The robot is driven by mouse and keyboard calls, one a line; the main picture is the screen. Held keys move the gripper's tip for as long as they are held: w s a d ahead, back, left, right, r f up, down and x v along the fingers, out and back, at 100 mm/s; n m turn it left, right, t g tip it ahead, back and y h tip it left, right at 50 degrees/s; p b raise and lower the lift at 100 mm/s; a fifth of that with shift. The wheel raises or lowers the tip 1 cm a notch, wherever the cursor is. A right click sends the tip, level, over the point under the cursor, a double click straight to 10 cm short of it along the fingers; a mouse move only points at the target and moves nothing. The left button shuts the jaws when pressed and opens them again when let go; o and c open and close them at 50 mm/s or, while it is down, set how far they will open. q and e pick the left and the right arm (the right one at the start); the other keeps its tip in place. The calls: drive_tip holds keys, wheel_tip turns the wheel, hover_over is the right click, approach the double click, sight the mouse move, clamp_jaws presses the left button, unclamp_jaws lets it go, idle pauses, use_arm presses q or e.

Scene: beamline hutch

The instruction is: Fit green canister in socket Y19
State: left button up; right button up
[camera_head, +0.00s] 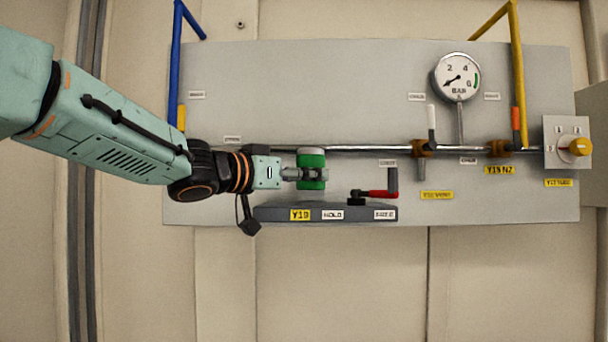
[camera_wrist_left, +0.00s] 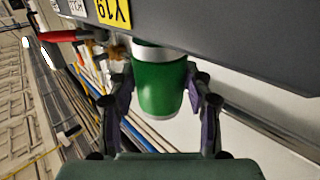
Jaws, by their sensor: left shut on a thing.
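The green canister (camera_head: 312,172) has a light cap at its upper end and is upright in the head view, just above the grey socket block (camera_head: 345,214) with the yellow Y19 label. My left gripper (camera_head: 318,174) is shut on the canister from the left. In the left wrist view the canister (camera_wrist_left: 160,85) sits between the two fingers of my left gripper (camera_wrist_left: 160,108), its far end close to the block with the Y19 label (camera_wrist_left: 113,10). I cannot tell whether the canister touches the block; the socket opening is hidden. My right gripper is not in view.
A red-handled lever (camera_head: 380,193) stands on the block to the right of the canister. A horizontal pipe (camera_head: 370,149) runs behind, with valves and a pressure gauge (camera_head: 456,77). A yellow knob (camera_head: 579,147) is at the far right. A black tag hangs left of the block.

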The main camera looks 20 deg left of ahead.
use_arm(q)
drive_tip(key=shift+s+a+f, duration=0.15)
drive_tip(key=shift+f, duration=0.15)
idle(0.5)
drive_tip(key=o, duration=1.4)
drive_tip(key=shift+o, duration=0.2)
drive_tip(key=shift+f, duration=0.1)
